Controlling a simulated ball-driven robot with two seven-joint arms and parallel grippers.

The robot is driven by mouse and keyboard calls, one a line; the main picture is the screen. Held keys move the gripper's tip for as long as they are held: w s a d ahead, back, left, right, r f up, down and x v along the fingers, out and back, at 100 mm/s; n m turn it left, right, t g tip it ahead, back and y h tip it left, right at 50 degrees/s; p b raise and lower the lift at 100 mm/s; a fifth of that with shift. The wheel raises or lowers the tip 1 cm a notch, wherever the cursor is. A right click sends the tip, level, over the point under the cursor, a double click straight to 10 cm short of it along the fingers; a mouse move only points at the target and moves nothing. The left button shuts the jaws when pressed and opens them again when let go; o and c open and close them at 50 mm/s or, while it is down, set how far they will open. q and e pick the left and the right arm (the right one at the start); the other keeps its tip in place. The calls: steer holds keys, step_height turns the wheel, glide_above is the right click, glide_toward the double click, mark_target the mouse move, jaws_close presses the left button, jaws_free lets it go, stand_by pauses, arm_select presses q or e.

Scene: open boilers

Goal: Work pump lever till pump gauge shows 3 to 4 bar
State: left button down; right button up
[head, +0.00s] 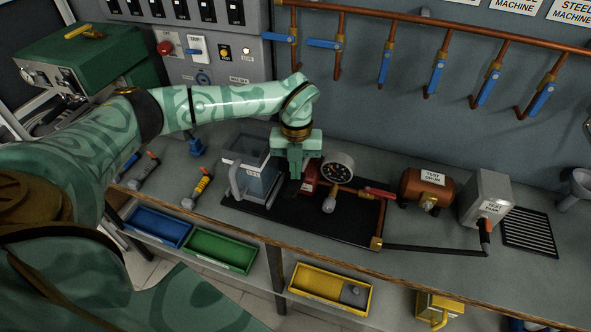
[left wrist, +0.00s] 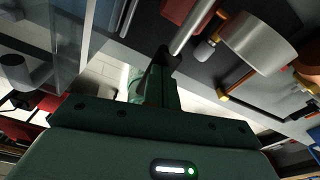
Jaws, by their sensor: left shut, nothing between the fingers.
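The pump stands on a black tray (head: 270,210), its red body (head: 310,176) partly hidden behind my left gripper (head: 295,176). The round pump gauge (head: 338,167) has a dark face; its needle is too small to read. In the left wrist view the gauge's grey side (left wrist: 258,42) shows at the upper right. There, a grey rod, seemingly the pump lever (left wrist: 192,28), runs down to a dark end at the fingertips of my left gripper (left wrist: 160,68). The gripper is shut with nothing between its fingers. I cannot tell whether it touches the lever. My right gripper is out of view.
A clear water tank (head: 255,178) stands left of the gripper. A red-handled valve (head: 378,192), a copper test drum (head: 426,187) and a grey test tank (head: 487,198) are to the right. Blue-handled pipes (head: 437,76) line the wall. Tools (head: 198,190) lie at left.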

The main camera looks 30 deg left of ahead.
arm_select(q)
steer(key=shift+w+a+r, duration=0.2)
steer(key=shift+w+a, duration=0.15)
steer(key=shift+w, duration=0.25)
steer(key=shift+w+a+r, duration=0.2)
steer(key=shift+w+a, duration=0.15)
steer(key=shift+w, duration=0.2)
step_height(320, 180, up, 16)
steer(key=w+p, duration=0.1)
steer(key=shift+w+a+r, duration=0.15)
steer(key=shift+w+a, duration=0.1)
steer(key=shift+a, duration=0.1)
steer(key=s+d+f+p, duration=0.2)
steer(key=f+p, duration=0.4)
steer(key=p, duration=0.5)
steer(key=shift+s, duration=0.7)
